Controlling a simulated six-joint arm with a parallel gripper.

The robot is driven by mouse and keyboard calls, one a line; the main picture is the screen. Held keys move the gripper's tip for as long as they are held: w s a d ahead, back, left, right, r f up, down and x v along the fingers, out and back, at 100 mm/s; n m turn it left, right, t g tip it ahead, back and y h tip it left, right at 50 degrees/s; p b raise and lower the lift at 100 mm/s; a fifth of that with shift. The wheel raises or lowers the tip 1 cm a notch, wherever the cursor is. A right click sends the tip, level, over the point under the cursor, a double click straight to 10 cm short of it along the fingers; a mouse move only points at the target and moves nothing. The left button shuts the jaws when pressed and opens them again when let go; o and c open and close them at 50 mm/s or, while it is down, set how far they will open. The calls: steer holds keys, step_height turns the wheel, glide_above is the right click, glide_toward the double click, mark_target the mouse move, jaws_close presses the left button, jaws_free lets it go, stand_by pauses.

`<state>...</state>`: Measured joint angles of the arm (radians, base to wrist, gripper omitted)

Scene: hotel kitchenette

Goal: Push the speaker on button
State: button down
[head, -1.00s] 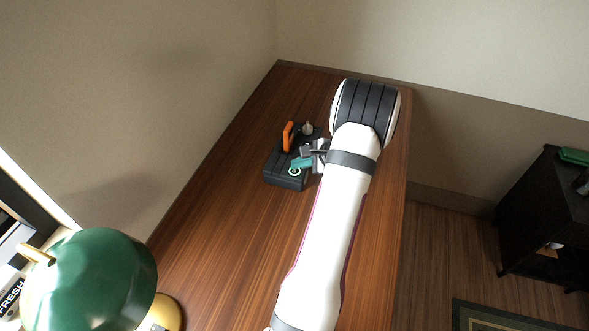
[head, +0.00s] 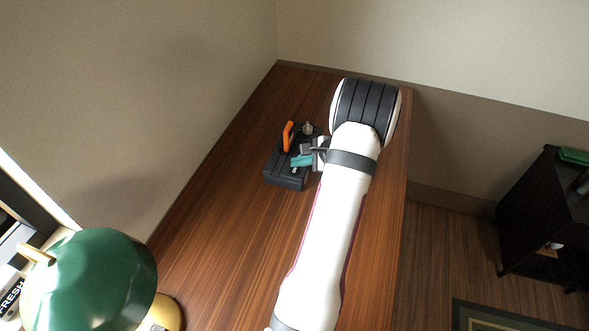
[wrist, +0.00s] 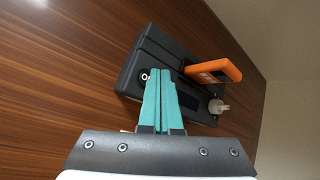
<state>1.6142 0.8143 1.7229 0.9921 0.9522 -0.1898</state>
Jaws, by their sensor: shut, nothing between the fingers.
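The speaker (head: 282,178) is a black box on the wooden counter, with an orange upright piece (head: 288,136) and a pale knob (head: 308,128) on top. Its round button (head: 294,170) shows a small pale mark in the head view. In the wrist view the speaker (wrist: 152,45) shows a white ring mark (wrist: 145,76) just left of my fingertips. My gripper (head: 295,162) has teal fingers pressed together and empty, over the speaker's top beside the button. The fingers (wrist: 158,72) hide part of the top. I cannot tell whether they touch the button.
The wooden counter (head: 230,210) is clear around the speaker. A wall runs along its left and far sides. A green lamp (head: 90,280) stands at the near left. A dark cabinet (head: 540,220) is off to the right.

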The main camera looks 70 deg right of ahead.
step_height(320, 180, up, 6)
stand_by(0.5)
